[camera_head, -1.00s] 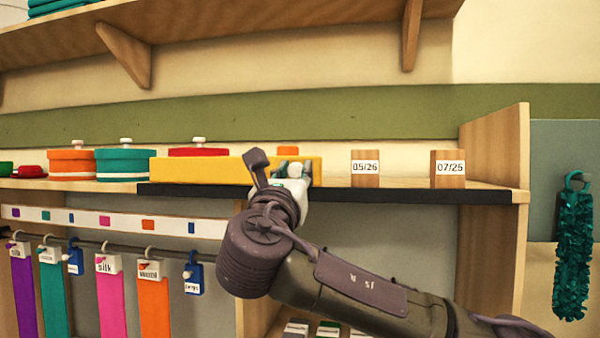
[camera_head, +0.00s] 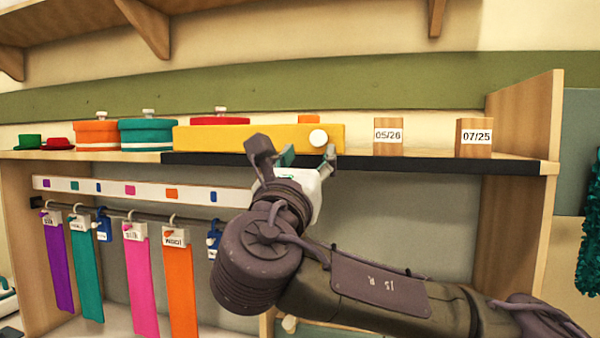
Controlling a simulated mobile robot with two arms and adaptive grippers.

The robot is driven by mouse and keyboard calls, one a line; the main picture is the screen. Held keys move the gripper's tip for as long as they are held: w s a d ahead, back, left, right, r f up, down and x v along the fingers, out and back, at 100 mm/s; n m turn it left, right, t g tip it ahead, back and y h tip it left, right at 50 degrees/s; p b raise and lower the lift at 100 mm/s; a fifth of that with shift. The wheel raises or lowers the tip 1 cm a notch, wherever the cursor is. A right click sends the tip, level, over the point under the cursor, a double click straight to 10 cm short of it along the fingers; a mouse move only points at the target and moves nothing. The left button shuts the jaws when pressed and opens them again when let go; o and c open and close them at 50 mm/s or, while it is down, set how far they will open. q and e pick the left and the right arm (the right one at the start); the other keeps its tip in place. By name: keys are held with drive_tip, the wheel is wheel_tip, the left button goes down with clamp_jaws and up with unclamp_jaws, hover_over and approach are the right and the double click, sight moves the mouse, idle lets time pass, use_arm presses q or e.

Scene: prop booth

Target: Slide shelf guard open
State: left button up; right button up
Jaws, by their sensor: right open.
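The shelf guard is a long yellow panel (camera_head: 240,138) standing along the front of the middle shelf, with a round white knob (camera_head: 318,137) near its right end. A red-lidded box (camera_head: 220,121) and an orange piece (camera_head: 308,119) show partly above it; the rest of them is hidden. My right gripper (camera_head: 308,160) is open just below and in front of the knob, its fingers spread, and holds nothing. Whether a fingertip touches the panel cannot be told. My left gripper is not in view.
Wooden blocks labelled 05/26 (camera_head: 388,136) and 07/25 (camera_head: 473,137) stand right of the guard on the black-edged shelf (camera_head: 430,165). Orange (camera_head: 97,135) and teal (camera_head: 146,135) round boxes stand left. Coloured strips hang below from a rail. A wooden side panel (camera_head: 530,180) bounds the right.

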drive_tip(key=v, duration=0.5)
drive_tip(key=shift+s+f, duration=0.1)
drive_tip(key=shift+s, duration=0.1)
